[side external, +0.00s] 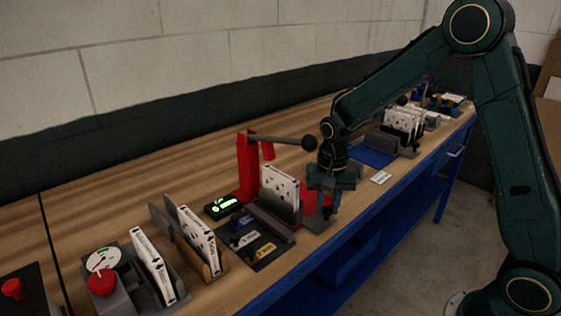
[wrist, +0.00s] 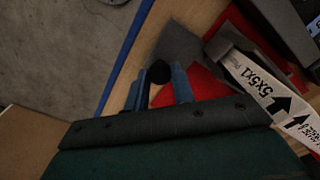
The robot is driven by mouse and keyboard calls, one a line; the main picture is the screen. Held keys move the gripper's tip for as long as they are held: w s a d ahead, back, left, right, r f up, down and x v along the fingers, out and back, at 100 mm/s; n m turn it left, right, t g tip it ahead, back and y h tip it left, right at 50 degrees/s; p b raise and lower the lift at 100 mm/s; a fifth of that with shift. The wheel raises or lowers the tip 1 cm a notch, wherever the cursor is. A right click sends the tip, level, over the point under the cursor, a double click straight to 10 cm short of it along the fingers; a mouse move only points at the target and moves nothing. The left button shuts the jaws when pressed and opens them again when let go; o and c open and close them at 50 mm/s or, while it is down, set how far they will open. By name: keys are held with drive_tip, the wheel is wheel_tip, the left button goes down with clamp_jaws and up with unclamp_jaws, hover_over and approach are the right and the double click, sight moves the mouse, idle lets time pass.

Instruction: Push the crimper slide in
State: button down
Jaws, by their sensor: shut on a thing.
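The crimper is a red press (side external: 246,168) with a dark lever ending in a round knob, standing mid-bench in the side view. Its red base (wrist: 200,82) shows in the wrist view. A grey slide plate (wrist: 186,42) lies over that base, with a black knob (wrist: 160,71) at its near end. My gripper (side external: 329,208) is low at the bench's front side, beside the crimper. In the wrist view my gripper (wrist: 162,82) has its blue fingers on either side of the black knob, shut on it. The fingers hide part of the plate in the side view.
A white boxed filter (side external: 280,188) stands upright at the crimper; its printed edge (wrist: 262,88) is close right of my fingers. More filters (side external: 199,238) stand in holders to the left. A blue mat (side external: 372,153) and a filter rack lie beyond. The bench's front edge is close.

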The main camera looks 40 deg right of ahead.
drive_tip(key=shift+a, duration=0.35)
drive_tip(key=c, duration=1.2)
unclamp_jaws()
drive_tip(key=shift+c, duration=0.2)
drive_tip(key=shift+o, duration=0.4)
drive_tip(key=shift+d, duration=0.15)
drive_tip(key=shift+d, duration=0.75)
drive_tip(key=d, duration=0.7)
drive_tip(key=shift+d+r, duration=0.2)
drive_tip(key=shift+d, duration=0.1)
wheel_tip(320, 180, up, 13)
drive_tip(key=s+a+r+n+t, duration=0.3)
drive_tip(key=s+a+r+n, duration=0.35)
drive_tip(key=s, duration=0.55)
drive_tip(key=s+a+f+n+t, duration=0.1)
drive_tip(key=s+a, duration=0.4)
drive_tip(key=s, duration=0.5)
drive_tip(key=shift+s+a+n+t, duration=0.15)
drive_tip(key=shift+s+n+t, duration=0.2)
drive_tip(key=shift+n+t, duration=0.45)
